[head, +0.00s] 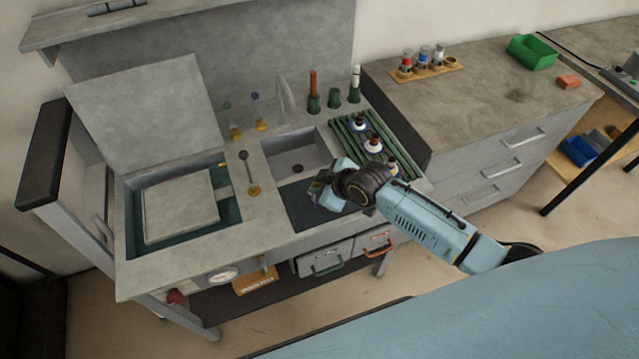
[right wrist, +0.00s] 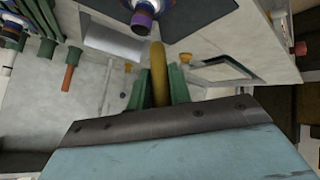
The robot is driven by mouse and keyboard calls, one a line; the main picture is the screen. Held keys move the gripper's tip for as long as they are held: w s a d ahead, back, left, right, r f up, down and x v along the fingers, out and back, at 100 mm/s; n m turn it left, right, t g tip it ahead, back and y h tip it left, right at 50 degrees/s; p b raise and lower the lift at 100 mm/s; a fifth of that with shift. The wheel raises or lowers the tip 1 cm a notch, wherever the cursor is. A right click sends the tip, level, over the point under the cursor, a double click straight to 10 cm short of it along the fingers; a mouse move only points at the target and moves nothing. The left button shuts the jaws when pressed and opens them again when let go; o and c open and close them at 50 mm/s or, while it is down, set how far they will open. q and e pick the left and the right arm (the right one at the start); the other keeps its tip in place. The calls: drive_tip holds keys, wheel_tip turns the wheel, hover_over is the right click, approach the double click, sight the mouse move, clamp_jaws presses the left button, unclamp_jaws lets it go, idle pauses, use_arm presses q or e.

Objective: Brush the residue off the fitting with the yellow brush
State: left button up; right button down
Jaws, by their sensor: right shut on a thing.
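My right gripper (head: 318,190) is over the dark mat at the front of the sink bench. In the right wrist view its green fingers (right wrist: 158,92) are shut on the yellow brush (right wrist: 158,72), whose handle stands out between them. The brush and this fitting are hidden behind my gripper in the head view. Residue cannot be made out clearly. My left gripper is not in view.
A sink (head: 297,155) lies behind the mat (head: 300,216). A green slatted rack (head: 400,157) on the right holds fittings (head: 358,122). Upright handled tools (head: 313,92) stand in green holders behind. A lidded basin (head: 180,206) is on the left.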

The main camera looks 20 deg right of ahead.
drive_tip(key=shift+f+b, duration=0.45)
drive_tip(key=shift+f, duration=0.25)
idle(0.5)
drive_tip(key=shift+w, duration=0.1)
drive_tip(key=shift+w+r, duration=0.1)
drive_tip(key=shift+w, duration=0.5)
drive_tip(key=shift+s+d+p, duration=0.1)
drive_tip(key=shift+s+p, duration=0.55)
drive_tip(key=shift+s, duration=0.3)
drive_tip(key=shift+w+b, duration=0.45)
drive_tip(key=shift+w, duration=0.4)
drive_tip(key=shift+p, duration=0.4)
